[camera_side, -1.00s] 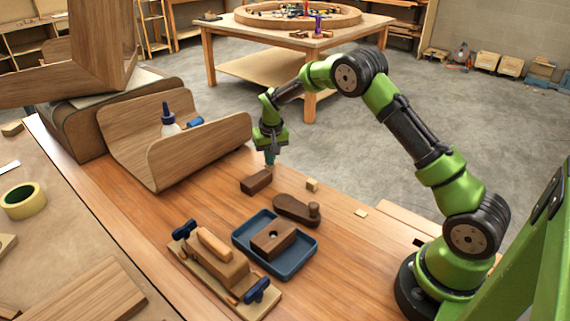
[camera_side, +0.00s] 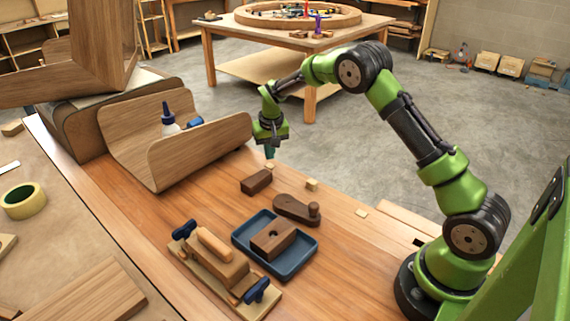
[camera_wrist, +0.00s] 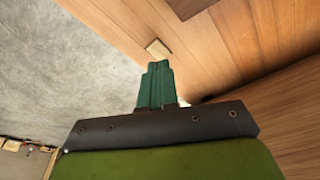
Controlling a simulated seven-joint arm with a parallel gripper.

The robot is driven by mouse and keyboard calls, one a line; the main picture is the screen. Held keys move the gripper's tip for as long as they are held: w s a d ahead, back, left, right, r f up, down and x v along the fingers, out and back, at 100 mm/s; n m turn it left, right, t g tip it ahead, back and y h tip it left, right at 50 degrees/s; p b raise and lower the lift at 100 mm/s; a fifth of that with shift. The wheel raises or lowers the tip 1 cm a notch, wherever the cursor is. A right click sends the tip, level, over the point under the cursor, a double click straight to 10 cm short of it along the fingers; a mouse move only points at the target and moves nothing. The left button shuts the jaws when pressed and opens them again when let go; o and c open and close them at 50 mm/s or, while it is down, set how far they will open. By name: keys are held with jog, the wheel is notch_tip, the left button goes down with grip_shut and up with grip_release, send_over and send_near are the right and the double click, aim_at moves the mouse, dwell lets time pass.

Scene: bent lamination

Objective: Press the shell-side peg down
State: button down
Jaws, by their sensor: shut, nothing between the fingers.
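A small pale wooden block (camera_side: 270,165), which looks like the shell-side peg, is low on the bench near the curved wooden shell (camera_side: 172,148). My gripper (camera_side: 269,154) is just above it, its green fingers shut and empty. In the wrist view the fingertips (camera_wrist: 158,66) appear just short of the pale block (camera_wrist: 158,48); I cannot tell the exact gap. Another small pale block (camera_side: 312,184) stands farther right on the bench, beyond a dark brown block (camera_side: 256,181).
A dark wooden tool with a knob (camera_side: 297,208), a blue tray (camera_side: 305,258) holding a brown block with a hole, and a clamped fixture (camera_side: 222,268) are nearer the camera. The bench edge is close behind the gripper.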

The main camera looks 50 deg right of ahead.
aim_at(270, 166)
jog(key=shift+r, duration=2.6)
jog(key=s+a+r+t+y, duration=0.1)
jog(key=s+a+r, duration=0.3)
jog(key=s, duration=0.6)
jog(key=s+a+r+n+t+y, duration=0.1)
jog(key=s+a+r, duration=0.4)
jog(key=s, duration=0.6)
jog(key=s+a+r+n+t+y, duration=0.1)
jog(key=s+a+r+t, duration=0.2)
jog(key=s, duration=0.7)
notch_tip(270, 166, up, 4)
jog(key=shift+s+a+r, duration=0.15)
jog(key=shift+s+a, duration=0.1)
jog(key=shift+a, duration=0.95)
